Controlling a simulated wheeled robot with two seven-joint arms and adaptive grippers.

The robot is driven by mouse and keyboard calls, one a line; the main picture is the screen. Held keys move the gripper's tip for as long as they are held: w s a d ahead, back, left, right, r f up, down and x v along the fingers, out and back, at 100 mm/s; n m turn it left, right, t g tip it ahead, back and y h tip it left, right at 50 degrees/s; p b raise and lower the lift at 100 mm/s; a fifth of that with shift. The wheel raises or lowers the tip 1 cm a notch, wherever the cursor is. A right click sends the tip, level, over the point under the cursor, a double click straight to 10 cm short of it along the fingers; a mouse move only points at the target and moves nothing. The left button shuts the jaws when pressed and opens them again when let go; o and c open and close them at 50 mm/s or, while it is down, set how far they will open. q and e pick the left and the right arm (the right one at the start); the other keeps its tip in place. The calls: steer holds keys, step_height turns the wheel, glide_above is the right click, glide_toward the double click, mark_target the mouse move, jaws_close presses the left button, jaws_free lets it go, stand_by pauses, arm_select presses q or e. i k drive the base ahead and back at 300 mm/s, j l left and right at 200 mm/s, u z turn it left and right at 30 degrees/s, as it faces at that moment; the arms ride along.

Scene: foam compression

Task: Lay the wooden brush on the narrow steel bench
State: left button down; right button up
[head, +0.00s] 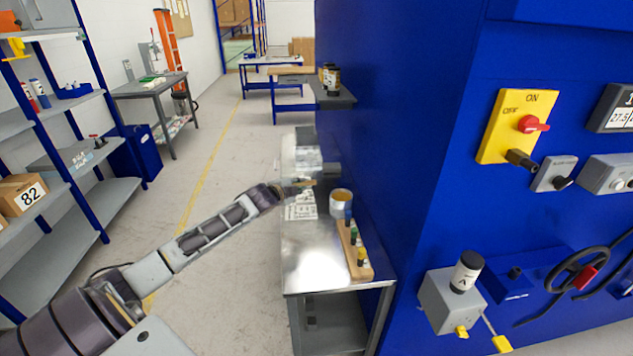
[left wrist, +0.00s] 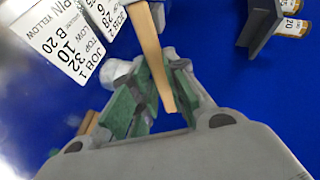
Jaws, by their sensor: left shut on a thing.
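The narrow steel bench (head: 312,262) stands against the blue machine, its bare shiny top nearest to me. My left gripper (head: 292,186) is over the far part of this bench. In the left wrist view, its green-padded fingers (left wrist: 160,98) are shut on the wooden brush (left wrist: 152,62), whose pale wooden handle runs between them. In the head view the brush (head: 302,183) shows only as a small tan strip at the gripper's tip. Its far end is cut off in the wrist view, and I cannot tell whether it touches anything. My right gripper is not in view.
A wooden rack (head: 354,250) with several coloured pieces and a tin (head: 341,200) line the bench's right side. White labelled items (head: 300,207) lie near the gripper. The blue machine wall (head: 375,130) bounds the right. The bench's front left is clear.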

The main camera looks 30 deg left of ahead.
mark_target(326, 177)
steer(key=i+j, duration=0.1)
steer(key=i, duration=0.4)
steer(key=i+j, duration=0.1)
steer(key=i, duration=0.4)
